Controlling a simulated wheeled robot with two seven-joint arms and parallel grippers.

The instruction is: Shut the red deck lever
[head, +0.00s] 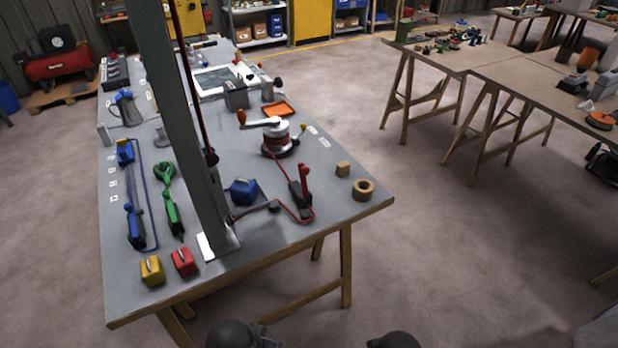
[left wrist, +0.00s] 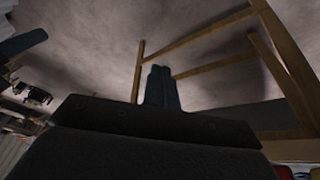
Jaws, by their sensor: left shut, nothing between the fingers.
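The red deck lever (head: 304,178) stands up, raised from its black clutch body (head: 300,203), on the right half of the grey bench in the head view. A red line (head: 280,173) runs from the winch (head: 277,138) to the clutch, and red line also loops in front of it toward the mast foot. My left gripper (left wrist: 160,75) shows in the left wrist view, its fingers together and empty, with floor and wooden trestle legs beyond. It is clear of the lever. Neither gripper shows in the head view.
A tall grey mast (head: 185,110) rises from the bench. Blue (head: 134,220) and green (head: 173,212) levers lie low to its left. A blue block (head: 243,191), a wooden cube (head: 343,169) and a tan ring (head: 363,189) flank the red lever. The bench's front right corner is clear.

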